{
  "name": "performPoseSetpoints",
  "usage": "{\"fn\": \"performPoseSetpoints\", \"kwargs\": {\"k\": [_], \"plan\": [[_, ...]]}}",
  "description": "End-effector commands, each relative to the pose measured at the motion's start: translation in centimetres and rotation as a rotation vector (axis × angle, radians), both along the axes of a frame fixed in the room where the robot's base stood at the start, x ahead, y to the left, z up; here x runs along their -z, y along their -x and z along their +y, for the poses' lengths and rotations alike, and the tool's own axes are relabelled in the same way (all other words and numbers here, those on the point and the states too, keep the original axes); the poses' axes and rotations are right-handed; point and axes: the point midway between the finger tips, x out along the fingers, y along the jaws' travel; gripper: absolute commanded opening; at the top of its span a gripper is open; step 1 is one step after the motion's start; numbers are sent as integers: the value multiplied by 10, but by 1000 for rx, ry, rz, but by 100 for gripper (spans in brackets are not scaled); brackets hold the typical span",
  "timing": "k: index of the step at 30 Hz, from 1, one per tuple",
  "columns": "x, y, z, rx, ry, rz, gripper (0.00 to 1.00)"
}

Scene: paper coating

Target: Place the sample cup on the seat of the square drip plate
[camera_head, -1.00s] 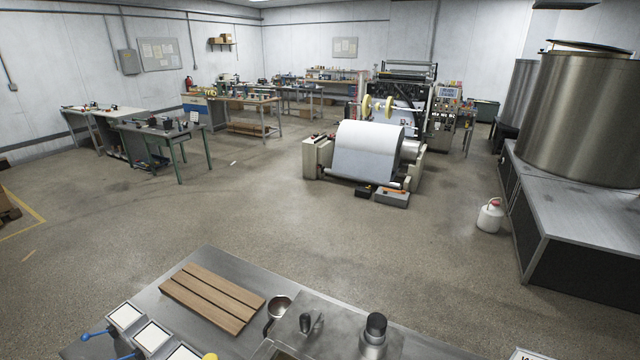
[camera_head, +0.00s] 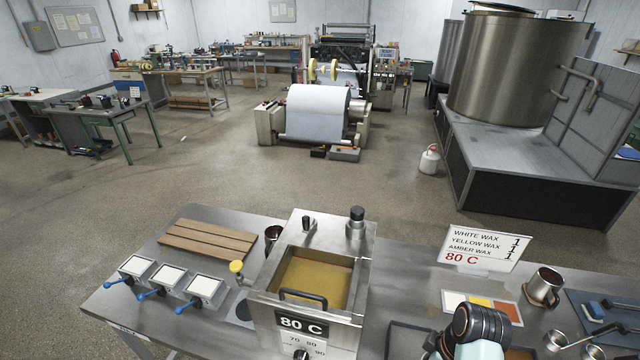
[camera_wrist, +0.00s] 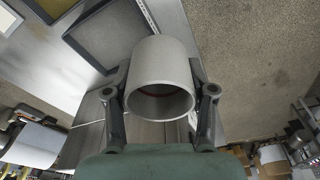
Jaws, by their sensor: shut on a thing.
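The sample cup (camera_wrist: 162,75), a plain grey metal cylinder, is between the two fingers of my gripper (camera_wrist: 160,88) in the wrist view. The gripper is shut on its sides, and the open mouth faces the camera. In the head view my arm rises at the bottom right, and the fingers and cup cannot be made out there.
The steel bench (camera_head: 400,270) holds a wax tank (camera_head: 300,320) marked 80 C, a wooden slatted board (camera_head: 208,240), a wax sign (camera_head: 485,248), a colour card (camera_head: 482,307) and a metal mug (camera_head: 543,286). A blue-grey tray (camera_head: 610,300) and ladles (camera_head: 556,341) are at the right.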

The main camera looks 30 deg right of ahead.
Motion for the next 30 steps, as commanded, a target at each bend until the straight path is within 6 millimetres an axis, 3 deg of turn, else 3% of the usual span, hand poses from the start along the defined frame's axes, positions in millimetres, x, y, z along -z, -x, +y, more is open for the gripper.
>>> {"fn": "performPoseSetpoints", "kwargs": {"k": [5, 11, 14, 18, 21, 24, 27, 30], "plan": [[-19, -28, 37, 35, 1, 10, 15], [-47, -70, 106, 108, 6, 19, 15], [-68, -92, 158, 158, 10, 21, 15], [-99, -114, 246, 246, 13, 16, 15], [-115, -119, 299, 306, 11, 8, 15], [-125, -119, 337, 351, 6, 0, 15], [-130, -118, 359, 382, 3, -5, 15], [-130, -117, 366, 396, 1, -7, 15]]}}
